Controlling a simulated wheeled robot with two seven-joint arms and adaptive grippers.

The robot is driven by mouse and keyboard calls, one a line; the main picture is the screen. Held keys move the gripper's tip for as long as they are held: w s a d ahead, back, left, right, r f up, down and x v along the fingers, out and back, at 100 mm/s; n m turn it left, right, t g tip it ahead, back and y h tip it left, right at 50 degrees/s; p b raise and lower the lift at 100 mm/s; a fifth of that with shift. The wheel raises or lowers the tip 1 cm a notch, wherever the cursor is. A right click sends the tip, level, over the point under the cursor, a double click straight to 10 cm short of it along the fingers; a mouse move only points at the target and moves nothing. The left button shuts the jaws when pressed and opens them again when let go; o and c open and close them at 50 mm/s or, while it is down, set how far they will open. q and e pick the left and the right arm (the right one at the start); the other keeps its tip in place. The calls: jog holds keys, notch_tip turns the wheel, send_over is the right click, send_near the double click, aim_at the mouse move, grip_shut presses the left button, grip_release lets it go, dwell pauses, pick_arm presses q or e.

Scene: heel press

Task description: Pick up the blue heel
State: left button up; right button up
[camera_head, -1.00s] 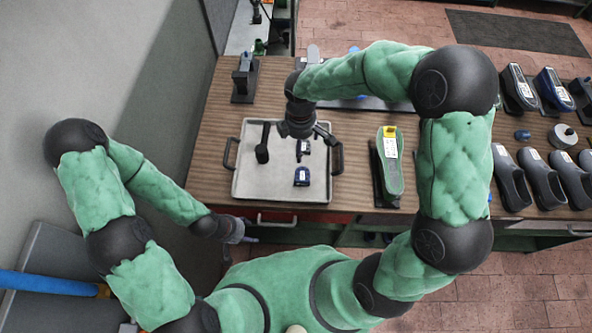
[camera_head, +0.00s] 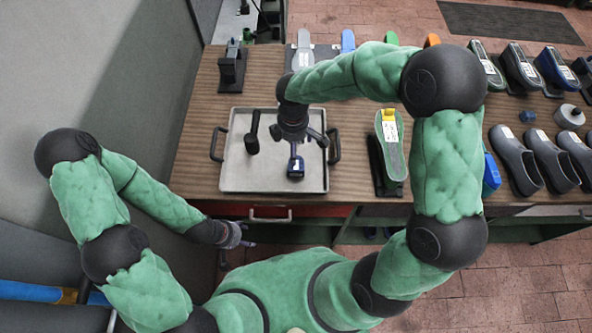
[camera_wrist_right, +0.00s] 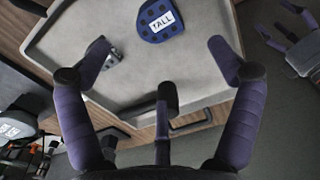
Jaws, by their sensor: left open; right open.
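The blue heel (camera_head: 296,167) lies in the grey tray (camera_head: 240,180), toward its front right. In the right wrist view the blue heel (camera_wrist_right: 160,20) shows a white TALL label and lies near the top edge. My right gripper (camera_head: 305,138) is above the tray, just behind the heel in the head view. Its spread fingers (camera_wrist_right: 160,60) show in the wrist view, open and empty, with the heel beyond the tips. My left gripper (camera_head: 240,238) is open and empty, low in front of the table.
A black upright object (camera_head: 252,132) stands in the tray's left part. A grey part (camera_wrist_right: 112,62) lies by one finger. A green last (camera_head: 391,145) stands right of the tray. Several dark shoes (camera_head: 515,160) line the right side.

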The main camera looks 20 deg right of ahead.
aim_at(296, 166)
jog(key=shift+f, duration=0.5)
notch_tip(296, 166, down, 5)
jog(key=shift+d+f+b, duration=0.1)
jog(key=shift+b, duration=0.35)
jog(key=f, duration=0.3)
jog(key=f+b, duration=0.1)
jog(key=f, duration=0.1)
jog(key=shift+s+d, duration=0.1)
jog(key=shift+d, duration=0.2)
jog(key=c, duration=1.4)
